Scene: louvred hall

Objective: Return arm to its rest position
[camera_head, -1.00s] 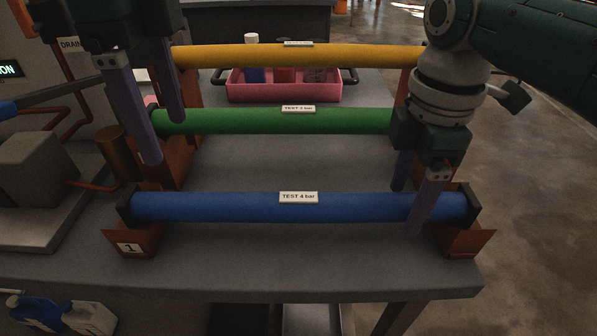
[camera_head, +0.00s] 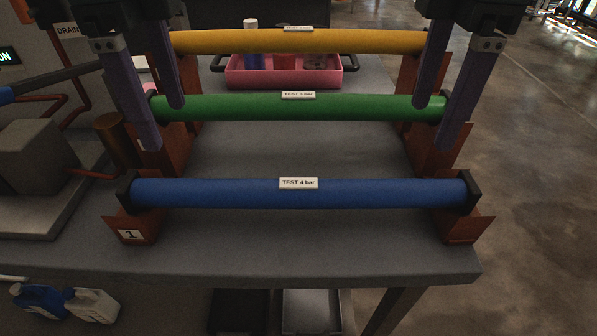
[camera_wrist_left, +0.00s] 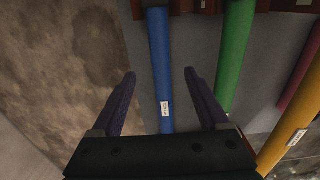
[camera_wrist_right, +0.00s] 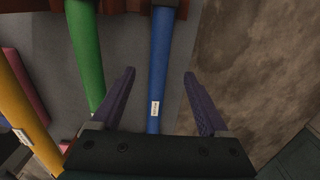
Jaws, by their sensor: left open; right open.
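My left gripper (camera_head: 168,124) is open and empty at the upper left of the head view, in front of the left ends of the green and yellow tubes. My right gripper (camera_head: 434,126) is open and empty at the upper right, its fingers in line with the right end of the green tube. In the left wrist view, the blue tube (camera_wrist_left: 160,70) shows between the open fingers (camera_wrist_left: 165,82). In the right wrist view, the blue tube (camera_wrist_right: 158,70) also shows between the open fingers (camera_wrist_right: 160,82), with nothing held.
Blue (camera_head: 240,193), green (camera_head: 240,107) and yellow (camera_head: 240,42) tubes lie across orange-brown supports (camera_head: 138,228) on a grey bench (camera_head: 300,255). A pink tray (camera_head: 240,77) stands behind. Piping and a grey box (camera_head: 35,155) stand left. Open floor (camera_head: 540,150) lies right.

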